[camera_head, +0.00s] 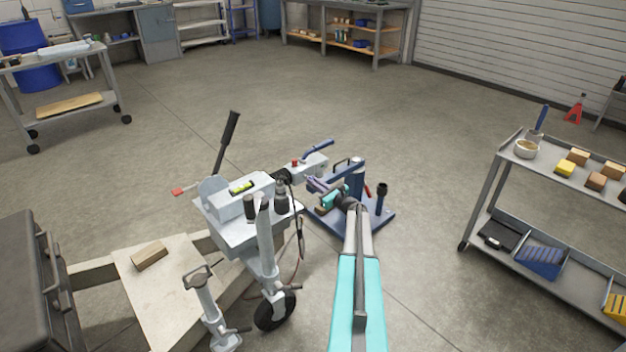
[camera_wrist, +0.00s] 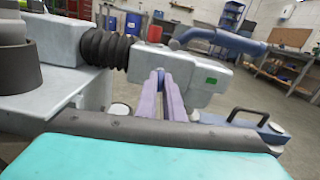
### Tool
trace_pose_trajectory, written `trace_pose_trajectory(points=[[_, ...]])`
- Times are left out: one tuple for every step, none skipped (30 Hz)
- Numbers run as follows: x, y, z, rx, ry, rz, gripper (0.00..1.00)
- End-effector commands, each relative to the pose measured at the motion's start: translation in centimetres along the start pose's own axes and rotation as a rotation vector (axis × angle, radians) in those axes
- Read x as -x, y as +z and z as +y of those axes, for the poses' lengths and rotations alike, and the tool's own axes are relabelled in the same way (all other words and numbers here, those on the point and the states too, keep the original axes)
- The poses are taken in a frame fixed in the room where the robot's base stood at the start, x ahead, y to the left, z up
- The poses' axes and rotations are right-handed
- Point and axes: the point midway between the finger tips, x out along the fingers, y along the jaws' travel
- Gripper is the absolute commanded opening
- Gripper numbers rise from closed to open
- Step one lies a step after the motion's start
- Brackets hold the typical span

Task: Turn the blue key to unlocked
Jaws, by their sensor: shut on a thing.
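The grey coupling head (camera_head: 308,168) sits at the front of the trailer drawbar, with a raised blue lever (camera_head: 318,148) on top. The wrist view shows its side close up (camera_wrist: 195,75), with a small green label (camera_wrist: 211,81). My gripper (camera_head: 312,182) is at the near side of this head. In the wrist view its two purple fingers (camera_wrist: 158,76) are close together, tips against the head's lower side. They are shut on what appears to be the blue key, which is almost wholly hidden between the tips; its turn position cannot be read.
A black rubber bellows (camera_wrist: 108,48) adjoins the head on the left. A blue stand with posts (camera_head: 384,208) is close beside my gripper. A grey shelf cart (camera_head: 487,185) stands at the right, and a wooden board (camera_head: 165,290) lies at the lower left.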

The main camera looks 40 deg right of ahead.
Motion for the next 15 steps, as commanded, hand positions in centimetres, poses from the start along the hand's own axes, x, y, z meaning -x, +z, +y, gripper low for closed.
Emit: trace_pose_trajectory(points=[[-0.07, 0.10, -0.26, -0.022, -0.005, 0.003, 0.00], [-0.06, 0.09, -0.26, -0.035, -0.005, 0.003, 0.00], [-0.06, 0.07, -0.25, -0.049, -0.005, 0.002, 0.00], [-0.06, 0.05, -0.24, -0.059, -0.005, 0.002, 0.00], [-0.05, 0.03, -0.24, -0.067, -0.005, 0.002, 0.00], [-0.05, 0.01, -0.23, -0.075, -0.005, 0.002, 0.00], [-0.05, 0.00, -0.23, -0.080, -0.005, 0.002, 0.00], [-0.04, -0.02, -0.22, -0.085, -0.005, 0.002, 0.00], [-0.04, -0.04, -0.21, -0.090, -0.005, 0.002, 0.00], [-0.04, -0.06, -0.21, -0.092, -0.005, 0.002, 0.00], [-0.03, -0.07, -0.20, -0.094, -0.005, 0.002, 0.00], [-0.03, -0.08, -0.19, -0.096, -0.005, 0.002, 0.00], [-0.03, -0.10, -0.19, -0.096, -0.004, 0.002, 0.00], [-0.03, -0.11, -0.18, -0.096, -0.004, 0.002, 0.00], [-0.02, -0.11, -0.18, -0.096, -0.004, 0.002, 0.00]])
